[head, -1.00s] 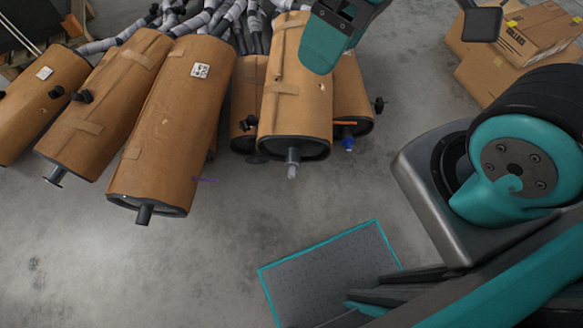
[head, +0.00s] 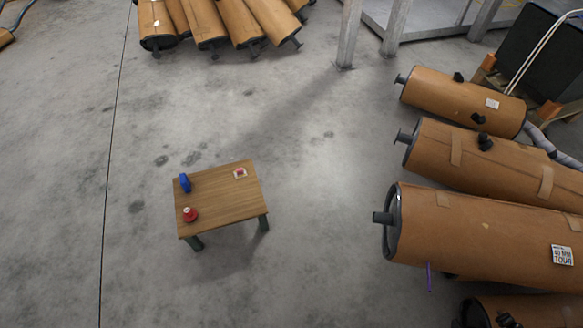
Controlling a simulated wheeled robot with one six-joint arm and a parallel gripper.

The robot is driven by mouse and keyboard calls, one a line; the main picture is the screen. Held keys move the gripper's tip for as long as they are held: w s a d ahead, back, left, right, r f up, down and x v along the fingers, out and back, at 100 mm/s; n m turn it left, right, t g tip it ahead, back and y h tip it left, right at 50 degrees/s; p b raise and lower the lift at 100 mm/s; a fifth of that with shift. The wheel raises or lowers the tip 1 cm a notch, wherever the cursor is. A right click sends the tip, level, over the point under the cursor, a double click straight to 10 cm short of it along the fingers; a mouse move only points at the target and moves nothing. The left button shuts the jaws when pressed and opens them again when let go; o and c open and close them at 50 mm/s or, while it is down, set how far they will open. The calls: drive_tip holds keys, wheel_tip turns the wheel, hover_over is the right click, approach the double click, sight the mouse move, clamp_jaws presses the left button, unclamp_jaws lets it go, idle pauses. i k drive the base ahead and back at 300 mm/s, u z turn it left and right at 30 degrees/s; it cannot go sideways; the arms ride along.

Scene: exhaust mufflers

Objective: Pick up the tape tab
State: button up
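A thin purple strip (head: 429,277) shows at the lower edge of the large cardboard-wrapped muffler (head: 490,230) on the right. It may be the tape tab, but it is too small to be sure. Flat brown tape pieces also lie on the wrapped mufflers, such as one tape piece (head: 546,183) on the muffler (head: 500,158) behind it. My gripper is not in view.
A low wooden table (head: 225,208) stands left of centre, bearing a blue item (head: 185,182), a red round item (head: 190,214) and a small red-and-white item (head: 240,173). More mufflers (head: 240,22) lie at the back, near metal posts (head: 349,35). Grey floor between is clear.

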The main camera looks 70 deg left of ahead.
sight(239, 172)
drive_tip(key=u, duration=2.6)
